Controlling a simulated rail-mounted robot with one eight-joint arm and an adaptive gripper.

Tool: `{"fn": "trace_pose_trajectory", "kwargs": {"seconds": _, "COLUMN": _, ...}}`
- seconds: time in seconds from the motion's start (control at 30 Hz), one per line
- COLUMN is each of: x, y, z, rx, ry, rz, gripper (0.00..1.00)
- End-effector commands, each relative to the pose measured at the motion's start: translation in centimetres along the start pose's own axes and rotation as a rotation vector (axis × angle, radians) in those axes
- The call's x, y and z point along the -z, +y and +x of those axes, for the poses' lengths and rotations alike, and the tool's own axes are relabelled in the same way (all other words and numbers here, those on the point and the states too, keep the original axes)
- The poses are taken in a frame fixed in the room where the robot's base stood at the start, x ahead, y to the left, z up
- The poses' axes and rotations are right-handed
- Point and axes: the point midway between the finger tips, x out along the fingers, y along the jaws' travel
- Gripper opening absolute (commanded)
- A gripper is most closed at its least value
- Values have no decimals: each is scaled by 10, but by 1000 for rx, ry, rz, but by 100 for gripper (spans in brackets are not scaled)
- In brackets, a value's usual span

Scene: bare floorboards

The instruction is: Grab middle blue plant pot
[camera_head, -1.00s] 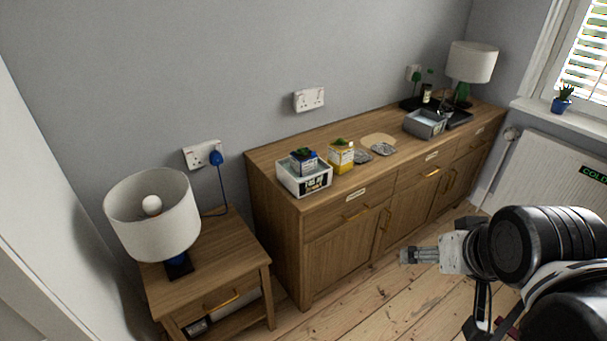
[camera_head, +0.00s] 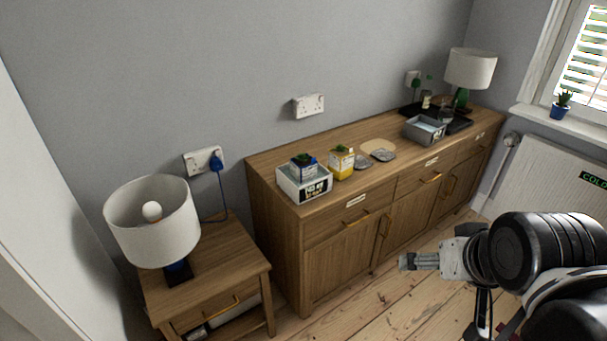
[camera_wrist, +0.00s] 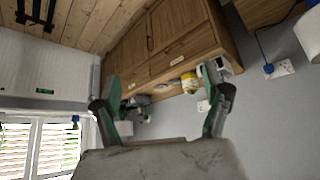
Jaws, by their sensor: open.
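A small blue plant pot (camera_head: 303,172) with a green plant sits on a white box at the left end of the sideboard. Another blue plant pot (camera_head: 560,111) with a spiky plant stands on the windowsill at right; it shows small in the wrist view (camera_wrist: 75,119). A yellow-and-white pot (camera_head: 341,165) with a plant stands beside the box. My gripper (camera_head: 404,261) is in front of the sideboard, apart from all pots. In the wrist view its fingers (camera_wrist: 162,76) are spread and empty. The box is partly hidden behind a finger there.
The wooden sideboard (camera_head: 270,165) runs along the wall, with a white box (camera_head: 290,187), flat round pieces, a grey tray (camera_head: 424,131) and a lamp (camera_head: 470,68) on it. A nightstand (camera_head: 235,250) with another lamp (camera_head: 153,220) is at left. Bare floor lies in front.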

Motion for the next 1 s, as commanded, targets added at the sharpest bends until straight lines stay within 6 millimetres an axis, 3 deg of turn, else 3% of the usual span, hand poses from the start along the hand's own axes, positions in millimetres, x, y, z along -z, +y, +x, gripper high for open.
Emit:
{"fn": "trace_pose_trajectory", "kwargs": {"seconds": 0.17, "x": 24, "y": -5, "z": -1, "rx": 12, "ry": -10, "rz": -22, "gripper": 79}}
{"fn": "trace_pose_trajectory", "kwargs": {"seconds": 0.47, "x": 109, "y": -26, "z": 10, "rx": 54, "ry": -48, "rz": -106, "gripper": 79}}
{"fn": "trace_pose_trajectory", "kwargs": {"seconds": 0.77, "x": 190, "y": -54, "z": 43, "rx": 101, "ry": -87, "rz": -195, "gripper": 79}}
{"fn": "trace_pose_trajectory", "kwargs": {"seconds": 1.0, "x": 248, "y": -81, "z": 84, "rx": 141, "ry": -116, "rz": -266, "gripper": 79}}
